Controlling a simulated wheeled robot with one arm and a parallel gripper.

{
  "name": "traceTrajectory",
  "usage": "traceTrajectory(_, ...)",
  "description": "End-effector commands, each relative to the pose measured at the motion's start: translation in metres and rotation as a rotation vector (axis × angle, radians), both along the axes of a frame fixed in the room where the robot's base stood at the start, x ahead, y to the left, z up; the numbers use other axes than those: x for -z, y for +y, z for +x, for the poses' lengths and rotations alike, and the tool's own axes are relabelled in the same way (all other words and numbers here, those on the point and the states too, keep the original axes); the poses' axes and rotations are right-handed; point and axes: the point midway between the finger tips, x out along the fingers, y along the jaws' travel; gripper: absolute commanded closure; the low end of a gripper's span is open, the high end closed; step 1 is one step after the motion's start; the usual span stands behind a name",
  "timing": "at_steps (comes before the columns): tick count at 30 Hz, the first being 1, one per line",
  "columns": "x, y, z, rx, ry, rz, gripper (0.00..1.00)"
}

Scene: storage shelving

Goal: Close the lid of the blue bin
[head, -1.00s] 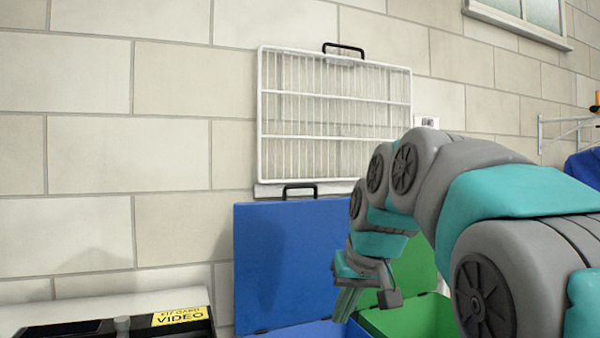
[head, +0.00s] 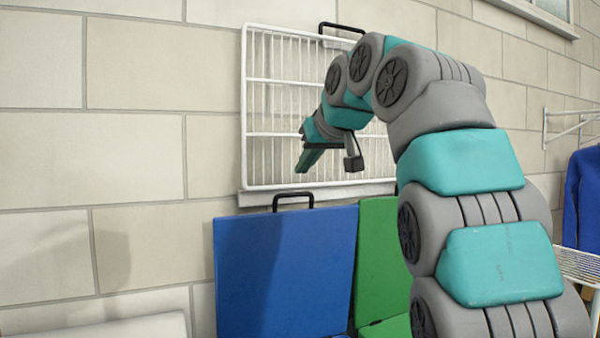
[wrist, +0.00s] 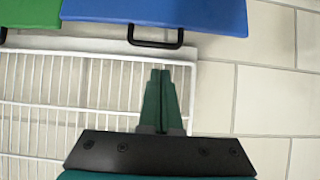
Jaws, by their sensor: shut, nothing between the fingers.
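The blue bin's lid (head: 285,268) stands open, upright against the wall, with a black handle (head: 293,197) on its top edge. The bin body below it is out of the head view. My gripper (head: 304,167) is above the lid, in front of the white wire rack, with its fingers pointing down and left, apart from the lid. In the wrist view the gripper (wrist: 161,75) is shut and empty, its tips close to the blue lid (wrist: 205,12) and its black handle (wrist: 155,40) but not visibly touching them.
A green lid (head: 378,260) stands open to the right of the blue one. A white wire rack (head: 258,110) with a black handle is on the brick wall behind my gripper. A drying rack (head: 578,262) and a blue cloth (head: 583,200) are at the far right.

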Motion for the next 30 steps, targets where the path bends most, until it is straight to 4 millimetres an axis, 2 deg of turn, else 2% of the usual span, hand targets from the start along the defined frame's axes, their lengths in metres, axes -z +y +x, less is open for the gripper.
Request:
traceTrajectory(16,0.048,0.026,0.064,0.002,0.006,0.000,1.00)
traceTrajectory(21,0.053,0.029,0.072,0.002,0.004,0.001,1.00)
traceTrajectory(30,0.053,0.029,0.071,0.001,0.002,0.001,1.00)
